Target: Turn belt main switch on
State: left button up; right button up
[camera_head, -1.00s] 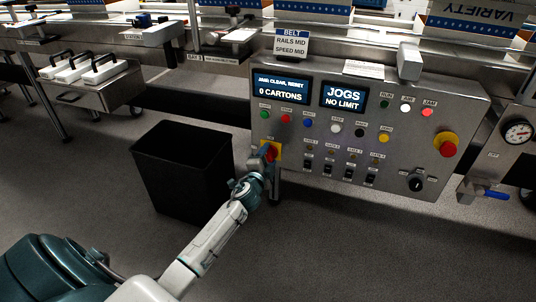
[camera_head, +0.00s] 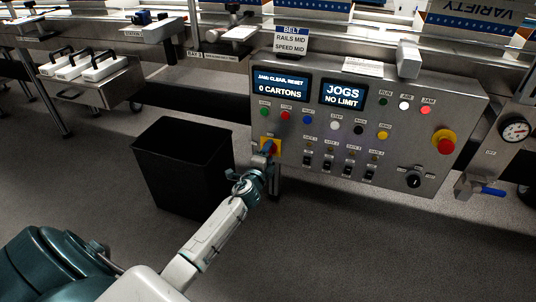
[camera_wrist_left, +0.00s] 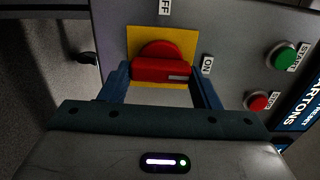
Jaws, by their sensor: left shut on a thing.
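The belt main switch is a red rotary knob (camera_wrist_left: 160,70) on a yellow plate (camera_wrist_left: 178,38), low at the left side of the grey control panel (camera_head: 418,100). My left gripper (camera_head: 268,150) is at the switch and mostly covers it in the head view. In the left wrist view its two blue fingers are at the two ends of the knob's bar, shut on it. The bar lies across the picture, its white mark at the right end, on the side of the ON label (camera_wrist_left: 207,65). The OFF label (camera_wrist_left: 164,7) is above the plate. My right gripper is not in view.
A green start button (camera_wrist_left: 283,56) and a red stop button (camera_wrist_left: 258,102) are near the switch. A black bin (camera_head: 185,145) stands on the floor left of the panel. Two displays (camera_head: 281,87) and more buttons fill the panel.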

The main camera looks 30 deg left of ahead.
pick_arm(q)
jog(key=shift+f, duration=0.1)
jog(key=o, duration=1)
jog(key=v, duration=1)
jog(key=shift+s, duration=0.4)
jog(key=shift+d, duration=0.1)
